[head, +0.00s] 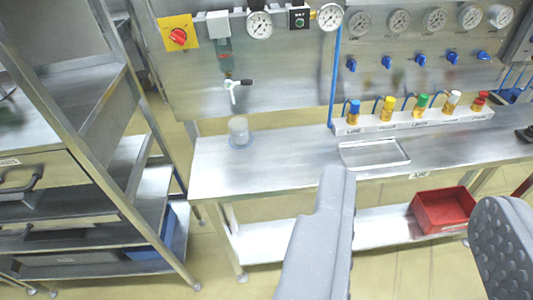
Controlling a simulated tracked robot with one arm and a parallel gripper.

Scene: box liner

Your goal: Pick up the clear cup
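The clear cup (239,131) stands upright on the left part of the metal bench (270,174), near its back edge. It is see-through and sits on a pale round base or ring, which I cannot tell apart clearly. My gripper (412,215) is in the foreground at lower right, its two grey fingers wide apart. Nothing is between the fingers. It is nearer to me than the bench, to the right of the cup and apart from it.
A shallow metal tray (373,154) lies on the bench. A tap (236,88) hangs from the gauge panel (280,62) above the cup. A metal shelf rack (100,190) stands left. A red bin (443,211) sits on the lower shelf.

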